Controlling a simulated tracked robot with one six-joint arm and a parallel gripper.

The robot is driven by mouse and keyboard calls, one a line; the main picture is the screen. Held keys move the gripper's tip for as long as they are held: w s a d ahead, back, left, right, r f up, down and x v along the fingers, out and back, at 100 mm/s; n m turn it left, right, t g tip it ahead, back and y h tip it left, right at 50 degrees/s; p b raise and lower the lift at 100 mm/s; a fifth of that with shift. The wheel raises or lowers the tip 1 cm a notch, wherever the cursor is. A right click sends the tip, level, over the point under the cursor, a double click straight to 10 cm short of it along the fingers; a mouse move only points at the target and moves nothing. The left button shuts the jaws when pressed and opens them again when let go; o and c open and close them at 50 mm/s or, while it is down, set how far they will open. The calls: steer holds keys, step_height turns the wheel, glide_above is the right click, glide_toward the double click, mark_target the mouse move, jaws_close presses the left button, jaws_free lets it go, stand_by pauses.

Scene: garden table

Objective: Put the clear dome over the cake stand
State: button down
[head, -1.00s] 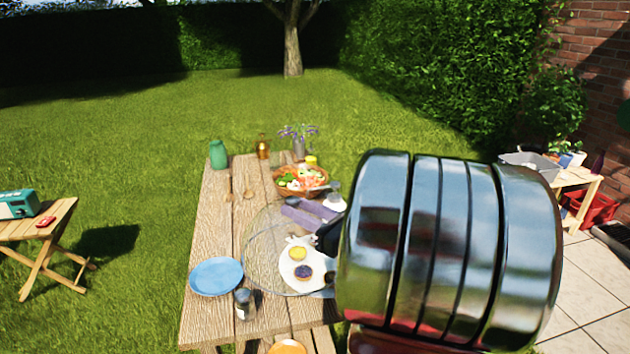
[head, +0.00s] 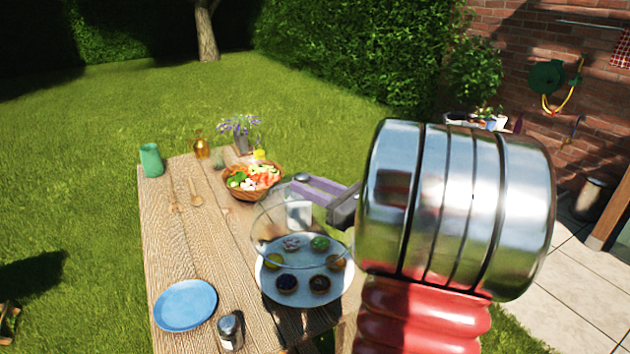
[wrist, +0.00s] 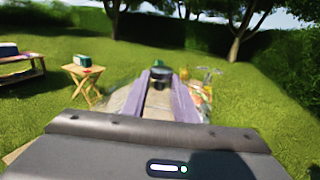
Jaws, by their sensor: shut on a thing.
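The clear dome (head: 268,225) hangs from my gripper (head: 318,188), whose purple fingers are shut on its dark knob (head: 301,178). In the wrist view the knob (wrist: 158,76) sits between the fingertips, with the see-through dome faint below it. The cake stand (head: 270,291) is a pale round plate on the table, holding several small cakes. In the head view the dome overlaps the far part of the stand, reaching past it to the upper left, and the near cakes show outside its rim. I cannot tell the height between them. My arm covers the area to the right.
The wooden table (head: 165,235) carries a blue plate (head: 185,305), a metal-topped shaker (head: 230,332), a basket of vegetables (head: 253,180), a green cup (head: 151,160), an amber bottle (head: 201,147) and a flower vase (head: 242,142). Its left middle is mostly clear.

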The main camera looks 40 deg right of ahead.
steer(key=shift+w+d, duration=0.1)
steer(key=shift+w, duration=0.15)
steer(key=shift+d, duration=0.1)
stand_by(0.4)
steer(key=shift+f, duration=0.1)
step_height(320, 180, down, 12)
stand_by(1.9)
steer(key=shift+f, duration=0.5)
stand_by(0.6)
steer(key=c, duration=1.3)
jaws_free()
steer(key=shift+c, duration=0.2)
